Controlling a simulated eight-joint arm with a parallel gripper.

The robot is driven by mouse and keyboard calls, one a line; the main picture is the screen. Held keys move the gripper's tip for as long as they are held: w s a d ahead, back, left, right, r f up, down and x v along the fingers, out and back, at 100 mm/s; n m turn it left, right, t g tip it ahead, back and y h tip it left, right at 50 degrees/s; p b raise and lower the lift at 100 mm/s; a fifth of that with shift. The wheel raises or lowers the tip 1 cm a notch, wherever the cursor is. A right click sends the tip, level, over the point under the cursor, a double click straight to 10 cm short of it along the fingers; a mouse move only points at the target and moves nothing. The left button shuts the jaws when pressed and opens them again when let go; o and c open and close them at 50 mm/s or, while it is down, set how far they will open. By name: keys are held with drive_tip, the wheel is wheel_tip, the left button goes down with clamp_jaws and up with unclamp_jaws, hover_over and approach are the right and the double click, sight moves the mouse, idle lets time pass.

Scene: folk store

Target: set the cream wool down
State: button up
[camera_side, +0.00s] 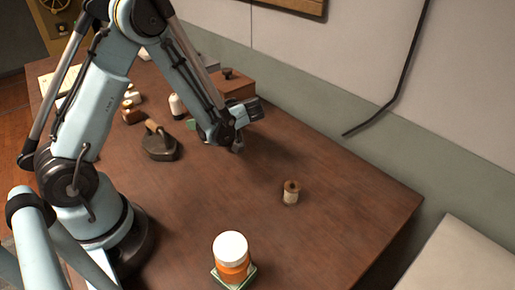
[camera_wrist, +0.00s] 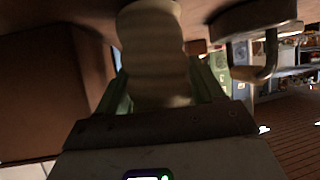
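The cream wool (camera_wrist: 155,50) is a pale, ridged roll in the wrist view, between the green fingers of my gripper (camera_wrist: 160,88). The fingers lie along both its sides and appear shut on it. In the side view the cream wool (camera_side: 178,106) shows as a small upright pale roll left of my forearm. A bit of green finger shows beside it; the rest of my gripper is hidden behind the arm. I cannot tell whether the wool's base touches the table (camera_side: 330,235).
A dark iron (camera_side: 160,147) stands left of my gripper, and a brown box (camera_side: 233,85) behind it. Small blocks (camera_side: 131,112) lie farther left. A wooden spool (camera_side: 291,192) and an orange jar with white lid (camera_side: 231,256) stand toward the front.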

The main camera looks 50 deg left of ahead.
drive_tip(key=shift+o, duration=0.7)
drive_tip(key=shift+r, duration=0.15)
drive_tip(key=s+d+r+m+t+h, duration=0.2)
drive_tip(key=d+r+m+t+h, duration=0.3)
drive_tip(key=d+m, duration=0.3)
drive_tip(key=s+d+r+m+t+h, duration=0.1)
drive_tip(key=d+r+m+t+h, duration=0.3)
drive_tip(key=d+m+h, duration=0.3)
drive_tip(key=shift+s+d+r+m+t, duration=0.45)
drive_tip(key=shift+d+m, duration=0.8)
drive_tip(key=shift+m, duration=1.45)
drive_tip(key=shift+w, duration=0.1)
